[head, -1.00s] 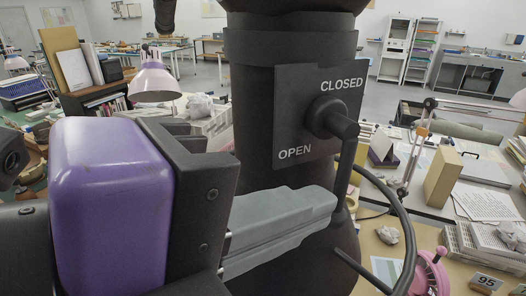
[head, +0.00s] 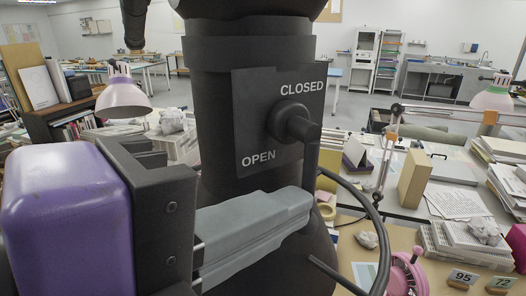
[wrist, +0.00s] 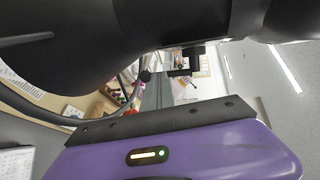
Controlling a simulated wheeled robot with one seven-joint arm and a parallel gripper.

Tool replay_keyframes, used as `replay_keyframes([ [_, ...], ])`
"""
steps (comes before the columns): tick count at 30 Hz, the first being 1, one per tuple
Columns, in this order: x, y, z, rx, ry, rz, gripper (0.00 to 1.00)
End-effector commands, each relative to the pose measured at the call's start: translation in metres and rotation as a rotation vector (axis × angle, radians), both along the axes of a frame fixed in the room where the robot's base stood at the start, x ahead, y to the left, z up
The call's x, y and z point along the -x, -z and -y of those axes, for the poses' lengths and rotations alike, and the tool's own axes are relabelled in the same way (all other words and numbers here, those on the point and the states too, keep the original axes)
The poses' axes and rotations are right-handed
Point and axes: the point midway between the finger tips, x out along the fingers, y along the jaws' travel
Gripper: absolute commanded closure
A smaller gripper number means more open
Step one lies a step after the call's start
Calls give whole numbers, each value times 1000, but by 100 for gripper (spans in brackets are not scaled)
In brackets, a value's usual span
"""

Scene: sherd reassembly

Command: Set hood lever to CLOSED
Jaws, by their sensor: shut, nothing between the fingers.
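The hood lever (head: 313,160) is a dark bar on a round hub, mounted on a dark plate (head: 255,135) on a thick black column. The plate reads CLOSED at upper right and OPEN at lower left. The bar hangs almost straight down from the hub, to the right of OPEN. My gripper (head: 303,207) has a purple body and grey fingers, closed together. They reach from the left to the lower part of the lever; I cannot tell whether they touch it. The grey fingers (wrist: 157,90) also show in the wrist view, holding nothing.
A dark cable (head: 375,225) curves down right of the lever. A cluttered bench beyond holds a tan box (head: 415,178), paper stacks, a pink wheel-like object (head: 404,276) and number tags. A pink lamp (head: 124,95) stands behind at left.

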Motion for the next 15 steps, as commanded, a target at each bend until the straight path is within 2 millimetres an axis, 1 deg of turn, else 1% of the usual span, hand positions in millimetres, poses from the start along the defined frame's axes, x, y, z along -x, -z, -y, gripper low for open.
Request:
replay_keyframes([
  [8, -1, 7, 1, 61, 1, 32, 100],
  [15, -3, 15, 5, 196, 3, 109, 100],
])
